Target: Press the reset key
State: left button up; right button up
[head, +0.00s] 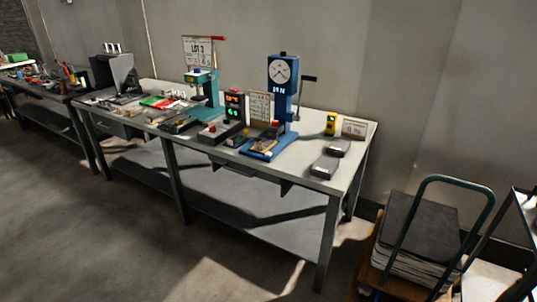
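A dark counter box with a two-line lit display (234,105), red digits above green, stands near the middle of the workbench (318,118). A low grey box with a red button (211,128) lies just left of and in front of it. Small coloured parts, one yellowish, show in front of the display. They are too small to tell which one is the reset key, and I can read no key label. Neither of my grippers is in view.
A blue press with a round dial (282,72) stands right of the display, and a teal press (209,90) behind it to the left. Two grey blocks (325,166) lie at the bench's right end. A loaded cart (415,230) stands at right. Floor in front is clear.

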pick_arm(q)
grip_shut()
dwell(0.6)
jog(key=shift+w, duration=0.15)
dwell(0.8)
